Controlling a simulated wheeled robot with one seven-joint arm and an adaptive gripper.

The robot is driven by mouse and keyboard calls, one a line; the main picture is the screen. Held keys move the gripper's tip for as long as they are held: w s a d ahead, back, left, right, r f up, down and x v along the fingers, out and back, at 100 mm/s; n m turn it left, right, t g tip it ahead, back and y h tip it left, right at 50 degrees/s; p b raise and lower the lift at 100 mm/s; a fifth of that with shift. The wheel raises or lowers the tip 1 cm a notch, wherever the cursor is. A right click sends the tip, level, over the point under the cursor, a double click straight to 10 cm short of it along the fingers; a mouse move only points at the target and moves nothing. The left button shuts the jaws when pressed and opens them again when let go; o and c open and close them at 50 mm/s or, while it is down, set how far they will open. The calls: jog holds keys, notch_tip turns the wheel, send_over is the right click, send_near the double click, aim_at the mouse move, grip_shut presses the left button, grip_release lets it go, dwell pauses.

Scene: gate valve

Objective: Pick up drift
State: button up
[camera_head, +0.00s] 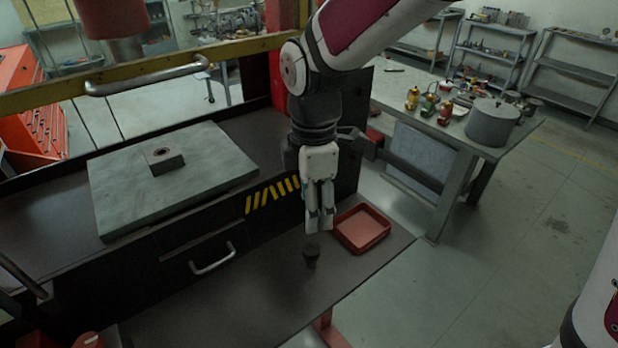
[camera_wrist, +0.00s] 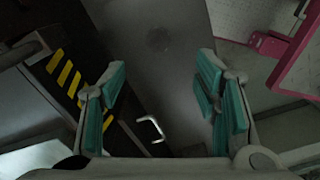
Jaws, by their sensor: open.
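A small dark piece, likely the drift (camera_head: 311,253), stands on the dark lower bench top (camera_head: 225,300), left of the red tray. It is dark on dark, so its exact shape is hard to tell. In the wrist view a faint dark round shape, likely the same drift (camera_wrist: 158,40), shows ahead between the fingers. My gripper (camera_head: 320,226) points down, a little above and to the right of the drift in the head view. Its teal-padded fingers are apart with nothing between them in the wrist view (camera_wrist: 162,78).
A shallow red tray (camera_head: 362,247) sits near the bench's right end, close to my gripper. A grey-green plate (camera_head: 215,165) with a small holed block (camera_head: 163,161) lies on the higher press bed. A metal handle (camera_head: 213,260) sticks out of the front. A yellow bar (camera_head: 180,62) crosses behind.

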aim_at(311, 247)
notch_tip(311, 247, down, 9)
jog(key=shift+r, duration=0.15)
jog(key=shift+w+f+p, duration=0.15)
jog(key=shift+f+p, duration=0.5)
jog(key=shift+f, duration=1.8)
grip_shut()
